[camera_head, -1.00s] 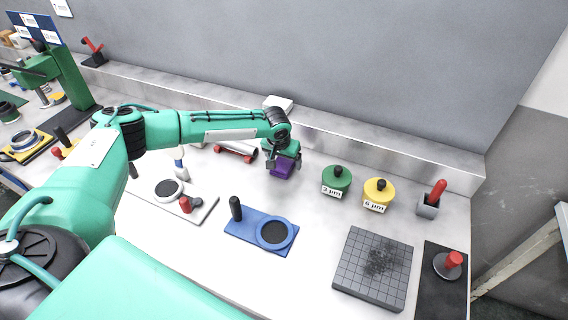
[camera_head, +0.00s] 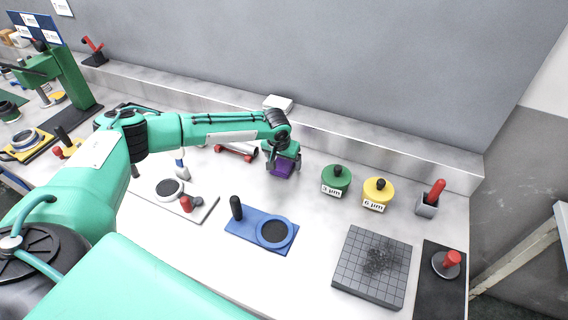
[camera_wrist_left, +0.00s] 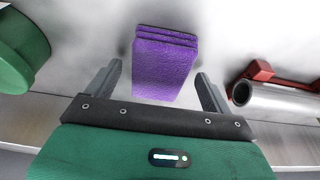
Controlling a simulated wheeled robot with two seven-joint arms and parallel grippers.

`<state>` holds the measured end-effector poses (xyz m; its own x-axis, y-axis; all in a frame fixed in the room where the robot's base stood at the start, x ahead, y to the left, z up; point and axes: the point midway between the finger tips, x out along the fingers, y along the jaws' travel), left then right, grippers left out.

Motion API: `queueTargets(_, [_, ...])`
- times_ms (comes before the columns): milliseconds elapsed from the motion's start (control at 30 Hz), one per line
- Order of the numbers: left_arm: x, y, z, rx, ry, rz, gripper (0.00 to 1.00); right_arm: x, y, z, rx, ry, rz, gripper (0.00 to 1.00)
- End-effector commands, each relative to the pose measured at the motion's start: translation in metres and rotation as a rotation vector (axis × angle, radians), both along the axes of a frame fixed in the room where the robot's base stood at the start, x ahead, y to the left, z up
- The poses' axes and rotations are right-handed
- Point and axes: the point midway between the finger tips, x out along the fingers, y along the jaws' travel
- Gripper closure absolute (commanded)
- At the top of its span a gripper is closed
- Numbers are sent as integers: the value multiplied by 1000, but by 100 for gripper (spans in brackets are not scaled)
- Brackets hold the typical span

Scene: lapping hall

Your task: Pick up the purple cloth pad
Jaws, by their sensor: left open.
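The purple cloth pad (camera_wrist_left: 163,65) shows in the left wrist view as a stack of purple layers on the pale bench top. It lies between and beyond the two fingers of my left gripper (camera_wrist_left: 158,88), which is open with a gap on each side of the pad. In the head view the left gripper (camera_head: 282,171) points down over the purple pad (camera_head: 281,169), and the gripper partly hides the pad. I cannot tell how high the fingertips are above the bench. My right gripper is not in view.
A green lidded pot (camera_head: 336,182) and a yellow one (camera_head: 377,194) stand to the right of the pad. A roller in a red stand (camera_head: 236,151) lies close on its left. A blue plate (camera_head: 245,233) is in front. The wall ledge (camera_head: 350,146) runs behind.

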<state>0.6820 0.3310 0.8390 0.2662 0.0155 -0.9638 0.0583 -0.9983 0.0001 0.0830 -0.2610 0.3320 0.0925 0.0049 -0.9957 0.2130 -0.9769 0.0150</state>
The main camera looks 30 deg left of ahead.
Motion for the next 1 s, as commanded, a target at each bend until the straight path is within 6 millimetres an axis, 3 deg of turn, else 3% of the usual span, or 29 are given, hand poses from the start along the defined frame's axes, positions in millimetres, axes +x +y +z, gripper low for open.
queueTargets(133, [0, 0, 0, 0, 0, -1, 17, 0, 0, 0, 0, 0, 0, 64])
queueTargets(367, [0, 0, 0, 0, 0, -1, 63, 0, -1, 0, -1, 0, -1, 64])
queueTargets(867, [0, 0, 2, 1, -2, -3, 64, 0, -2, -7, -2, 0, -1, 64])
queueTargets(933, [1, 0, 4, 1, -3, -3, 64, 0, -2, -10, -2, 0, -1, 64])
queueTargets(1000, [1, 0, 19, -1, -3, -1, 64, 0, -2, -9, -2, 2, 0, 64])
